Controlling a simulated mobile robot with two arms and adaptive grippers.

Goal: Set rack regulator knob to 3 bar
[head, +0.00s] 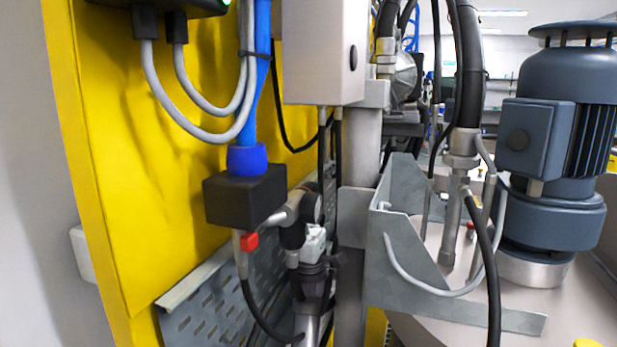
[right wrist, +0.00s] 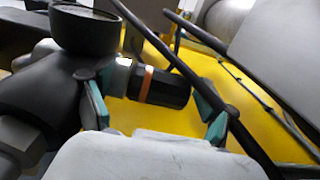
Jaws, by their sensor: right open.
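The regulator's black knob with an orange band (right wrist: 160,86) lies between the teal-padded fingers of my right gripper (right wrist: 155,102) in the right wrist view. The fingers stand apart, and yellow background shows below the knob; I cannot tell whether a pad touches it. A round dark gauge (right wrist: 86,28) sits beside the knob; its reading is not visible. In the head view the dark regulator (head: 292,236) is on the pipework, with the gauge (head: 318,207) edge-on. My right gripper (head: 312,246) is close against it from below and partly hides it. My left gripper is out of view.
A black block with a red tab (head: 245,193) and a blue hose (head: 258,90) hang left of the regulator. A yellow panel (head: 130,160) and perforated metal plate (head: 205,310) stand behind. Dark cables (right wrist: 185,65) cross close to the fingers. A grey bracket (head: 405,260) and blue motor (head: 550,140) are right.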

